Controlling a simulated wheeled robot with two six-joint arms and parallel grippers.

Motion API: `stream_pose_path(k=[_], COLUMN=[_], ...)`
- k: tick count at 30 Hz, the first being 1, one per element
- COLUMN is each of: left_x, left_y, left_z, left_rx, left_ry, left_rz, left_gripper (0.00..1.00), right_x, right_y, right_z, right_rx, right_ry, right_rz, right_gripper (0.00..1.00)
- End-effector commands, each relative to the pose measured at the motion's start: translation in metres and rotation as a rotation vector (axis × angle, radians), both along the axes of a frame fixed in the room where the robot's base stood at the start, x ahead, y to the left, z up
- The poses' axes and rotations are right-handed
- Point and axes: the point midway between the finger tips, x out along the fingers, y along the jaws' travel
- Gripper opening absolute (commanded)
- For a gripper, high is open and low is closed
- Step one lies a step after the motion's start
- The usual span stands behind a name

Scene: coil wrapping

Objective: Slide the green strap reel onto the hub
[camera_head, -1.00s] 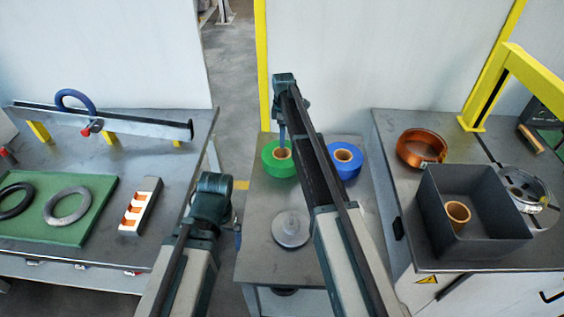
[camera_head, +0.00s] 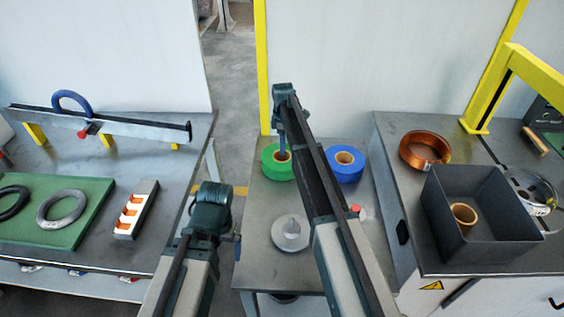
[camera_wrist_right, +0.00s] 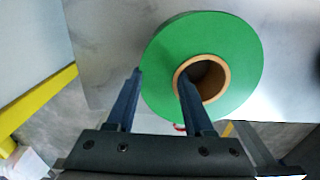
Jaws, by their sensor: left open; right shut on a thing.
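The green strap reel (camera_head: 270,168), with a brown cardboard core, stands on the middle table in the head view. My right gripper (camera_head: 283,153) is shut on its wall; in the right wrist view, one finger is outside the green reel (camera_wrist_right: 205,35) and the other inside its core. I cannot tell whether the reel is clear of the tabletop. A grey round disc with a raised centre, seemingly the hub (camera_head: 290,236), lies nearer on the same table, left of my right forearm. My left gripper (camera_head: 237,246) is open and empty, left of that table.
A blue reel (camera_head: 347,164) stands just right of the green one, behind my right arm. A small red-topped object (camera_head: 355,209) shows beside that arm. The right table holds a copper coil (camera_head: 425,148) and a dark bin (camera_head: 480,262). The left table holds a green mat (camera_head: 85,235).

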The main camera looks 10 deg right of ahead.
Motion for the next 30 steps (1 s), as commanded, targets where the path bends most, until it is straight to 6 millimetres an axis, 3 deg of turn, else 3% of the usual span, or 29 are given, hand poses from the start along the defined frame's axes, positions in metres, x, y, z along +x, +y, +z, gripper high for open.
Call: stream_pose_path(k=[19, 30], left_x=[0.000, 0.000], left_y=[0.000, 0.000], left_z=[0.002, 0.024], left_rx=[0.000, 0.000], left_ry=[0.000, 0.000], left_rz=[0.000, 0.000], left_gripper=[1.00, 1.00], right_x=[0.000, 0.000], right_y=[0.000, 0.000], right_z=[0.002, 0.024], right_rx=[0.000, 0.000], right_ry=[0.000, 0.001], right_rz=[0.000, 0.000], right_gripper=[0.00, 0.00])
